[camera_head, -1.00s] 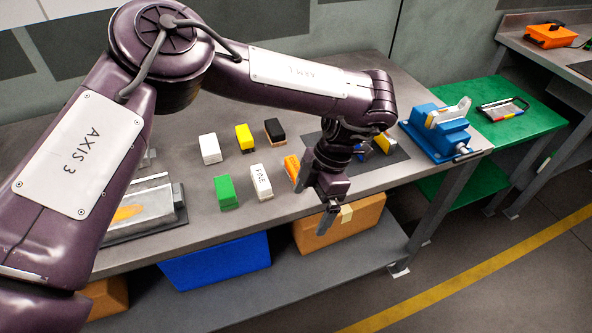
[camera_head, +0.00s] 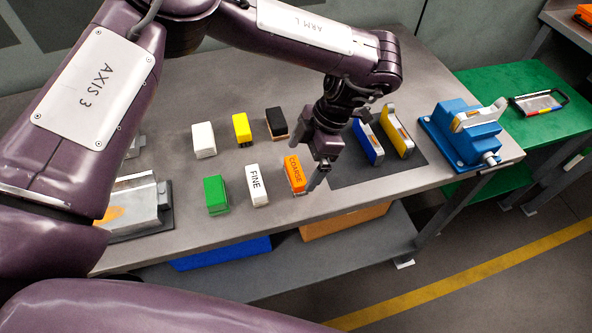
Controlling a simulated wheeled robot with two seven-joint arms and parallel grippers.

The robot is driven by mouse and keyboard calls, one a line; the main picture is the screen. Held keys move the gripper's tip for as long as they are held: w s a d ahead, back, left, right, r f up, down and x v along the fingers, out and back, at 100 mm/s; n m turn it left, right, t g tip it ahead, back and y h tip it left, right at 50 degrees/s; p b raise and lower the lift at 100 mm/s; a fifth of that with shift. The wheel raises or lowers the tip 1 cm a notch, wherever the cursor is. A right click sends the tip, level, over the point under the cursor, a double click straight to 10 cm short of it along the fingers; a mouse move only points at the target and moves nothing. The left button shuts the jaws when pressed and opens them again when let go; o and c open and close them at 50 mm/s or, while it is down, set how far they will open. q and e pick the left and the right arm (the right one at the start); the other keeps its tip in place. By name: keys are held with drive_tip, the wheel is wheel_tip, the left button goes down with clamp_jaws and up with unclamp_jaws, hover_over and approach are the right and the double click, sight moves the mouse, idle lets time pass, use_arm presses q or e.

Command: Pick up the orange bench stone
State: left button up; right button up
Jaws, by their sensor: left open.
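The orange bench stone (camera_head: 295,173), marked COARSE, lies on the grey workbench (camera_head: 240,219), at the right end of the front row of blocks. My left gripper (camera_head: 312,160) is open and empty, pointing down just right of the orange stone, close to its right edge. Its height above the bench and any contact with the stone are hard to tell. The white stone (camera_head: 257,185) marked FINE lies left of the orange one. My right gripper is not in view.
Green (camera_head: 216,195), white (camera_head: 204,139), yellow (camera_head: 242,129) and black (camera_head: 276,123) blocks stand nearby. Blue (camera_head: 368,143) and yellow (camera_head: 398,133) framed tools lie on a dark mat (camera_head: 365,173) at right, before a blue vise (camera_head: 460,134). A metal fixture (camera_head: 134,207) is at left.

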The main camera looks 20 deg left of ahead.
sight(296, 170)
use_arm(q)
drive_tip(key=p+x, duration=0.1)
drive_tip(key=x, duration=0.1)
drive_tip(key=shift+s+a+f, duration=0.2)
drive_tip(key=shift+s+a, duration=0.05)
drive_tip(key=shift+a, duration=0.05)
drive_tip(key=shift+p+x, duration=0.35)
drive_tip(key=shift+x, duration=0.55)
drive_tip(key=shift+w, duration=0.15)
drive_tip(key=c, duration=1)
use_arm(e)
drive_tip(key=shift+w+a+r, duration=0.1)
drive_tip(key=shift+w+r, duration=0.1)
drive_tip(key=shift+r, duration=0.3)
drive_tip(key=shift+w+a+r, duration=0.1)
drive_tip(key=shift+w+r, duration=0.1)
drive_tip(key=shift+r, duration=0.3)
